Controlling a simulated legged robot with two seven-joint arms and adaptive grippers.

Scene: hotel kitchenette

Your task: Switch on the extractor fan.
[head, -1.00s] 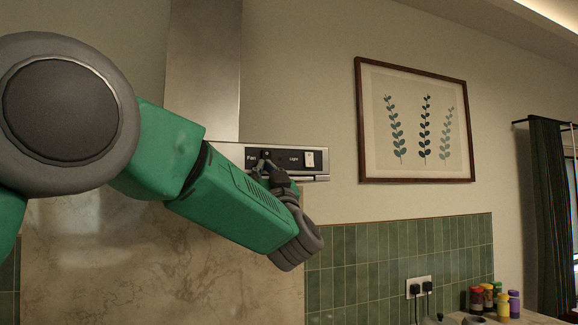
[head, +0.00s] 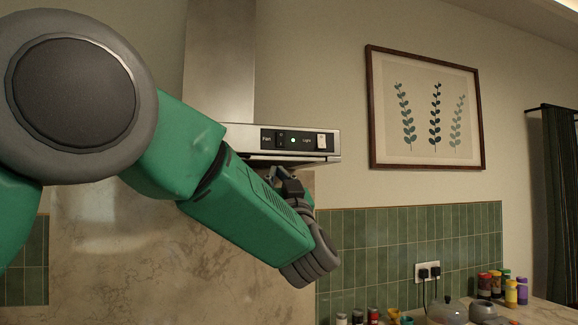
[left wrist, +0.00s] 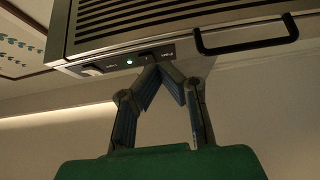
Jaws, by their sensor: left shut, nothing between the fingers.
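The extractor hood (head: 235,130) has a dark front panel with a Fan switch (head: 281,140), a Light switch (head: 322,142) and a small indicator (head: 293,140) between them. The indicator glows green, also in the left wrist view (left wrist: 130,62). The Fan switch is dark; the Light switch is pale. My left gripper (head: 273,171) is shut and empty, just below the hood's front edge under the Fan switch. In the left wrist view its fingertips (left wrist: 154,60) meet in front of the Fan end of the panel and partly cover it. My right gripper is not in view.
A rail handle (left wrist: 246,36) runs along the hood's underside near my left gripper. A framed plant picture (head: 425,110) hangs to the right. Jars (head: 510,290) and a kettle-like pot (head: 447,311) stand on the counter below. The wall between hood and picture is clear.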

